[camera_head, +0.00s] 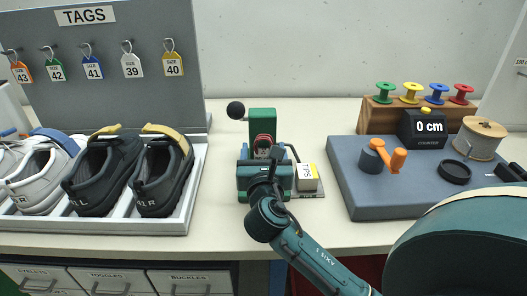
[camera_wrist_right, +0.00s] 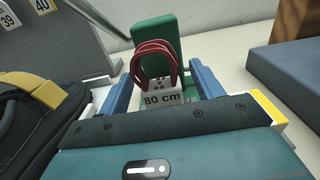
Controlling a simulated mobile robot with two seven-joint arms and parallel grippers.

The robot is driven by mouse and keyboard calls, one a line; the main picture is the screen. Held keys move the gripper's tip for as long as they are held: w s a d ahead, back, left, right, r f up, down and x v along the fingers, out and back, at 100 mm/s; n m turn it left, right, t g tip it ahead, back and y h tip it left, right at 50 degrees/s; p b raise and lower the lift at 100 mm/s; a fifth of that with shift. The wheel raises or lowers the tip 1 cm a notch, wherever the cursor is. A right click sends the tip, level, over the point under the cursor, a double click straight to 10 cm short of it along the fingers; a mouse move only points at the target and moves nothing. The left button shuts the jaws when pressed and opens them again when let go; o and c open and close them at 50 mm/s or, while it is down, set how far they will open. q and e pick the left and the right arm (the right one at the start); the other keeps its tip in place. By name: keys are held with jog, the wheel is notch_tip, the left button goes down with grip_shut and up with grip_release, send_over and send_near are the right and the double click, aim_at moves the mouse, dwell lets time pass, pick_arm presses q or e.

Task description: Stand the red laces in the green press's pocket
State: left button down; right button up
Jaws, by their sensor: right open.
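The red laces (camera_wrist_right: 141,62) are a looped bundle with a white "80 cm" band (camera_wrist_right: 163,98). They stand upright against the green press (camera_wrist_right: 168,27), between the two blue fingers of my right gripper (camera_wrist_right: 162,88). The fingers are apart, with a gap visible on each side of the band. In the head view the right gripper (camera_head: 263,155) covers the front of the green press (camera_head: 262,117), and only the top of the red laces (camera_head: 263,140) shows. The bottom of the laces and the pocket are hidden behind my gripper. My left gripper is not in view.
A black-knobbed lever (camera_head: 236,110) juts left from the press. A small box marked TIPS (camera_head: 307,178) stands close on its right. A shoe tray (camera_head: 200,185) is to the left; a blue-grey counter board (camera_head: 345,170) with a spool is to the right.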

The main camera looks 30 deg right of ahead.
jog(key=v, duration=1.3)
jog(key=shift+a, duration=0.1)
jog(key=shift+f, duration=0.1)
